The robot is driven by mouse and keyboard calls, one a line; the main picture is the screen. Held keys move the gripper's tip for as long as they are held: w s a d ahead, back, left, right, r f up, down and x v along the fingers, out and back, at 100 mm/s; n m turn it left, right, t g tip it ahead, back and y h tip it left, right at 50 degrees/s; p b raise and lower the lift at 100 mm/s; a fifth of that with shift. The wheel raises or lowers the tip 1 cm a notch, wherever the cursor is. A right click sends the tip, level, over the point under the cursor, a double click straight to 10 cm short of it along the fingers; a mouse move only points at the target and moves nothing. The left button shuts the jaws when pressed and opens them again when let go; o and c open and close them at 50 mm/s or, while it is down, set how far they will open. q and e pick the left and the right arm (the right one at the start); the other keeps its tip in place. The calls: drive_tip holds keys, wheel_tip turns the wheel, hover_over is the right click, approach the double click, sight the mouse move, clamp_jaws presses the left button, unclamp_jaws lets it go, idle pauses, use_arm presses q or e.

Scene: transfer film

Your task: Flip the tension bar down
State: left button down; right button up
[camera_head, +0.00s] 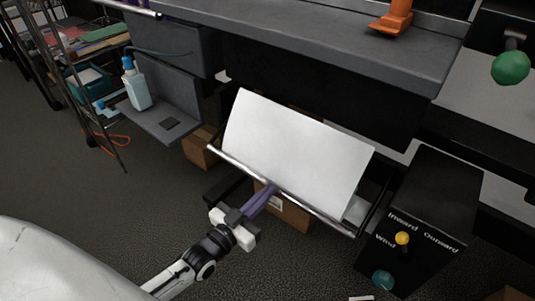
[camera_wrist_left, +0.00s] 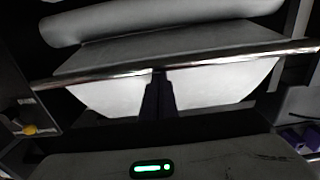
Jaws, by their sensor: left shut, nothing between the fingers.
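The tension bar (camera_head: 290,196) is a shiny metal rod running across the front of the white film sheet (camera_head: 296,150). In the left wrist view the bar (camera_wrist_left: 100,76) crosses the picture, with white film (camera_wrist_left: 215,78) above and below it. My left gripper (camera_head: 270,188) has purple fingers that are shut and empty. Its tips are at the bar near its middle; in the left wrist view the fingers (camera_wrist_left: 158,80) reach up to the bar's lower edge. I cannot tell whether they touch it. My right gripper is not in view.
A black control box (camera_head: 425,205) with a yellow knob (camera_head: 402,238) and a teal knob (camera_head: 382,280) stands at the right. A cardboard box (camera_head: 290,215) sits below the bar. A grey shelf with a bottle (camera_head: 136,88) is at the left. A machine ledge (camera_head: 330,50) overhangs the film.

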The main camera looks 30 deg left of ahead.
use_arm(q)
drive_tip(key=s+a+p, duration=0.2)
drive_tip(key=s+p, duration=0.2)
drive_tip(key=s, duration=0.7)
drive_tip(key=shift+s+p, duration=0.2)
drive_tip(key=shift+p, duration=0.2)
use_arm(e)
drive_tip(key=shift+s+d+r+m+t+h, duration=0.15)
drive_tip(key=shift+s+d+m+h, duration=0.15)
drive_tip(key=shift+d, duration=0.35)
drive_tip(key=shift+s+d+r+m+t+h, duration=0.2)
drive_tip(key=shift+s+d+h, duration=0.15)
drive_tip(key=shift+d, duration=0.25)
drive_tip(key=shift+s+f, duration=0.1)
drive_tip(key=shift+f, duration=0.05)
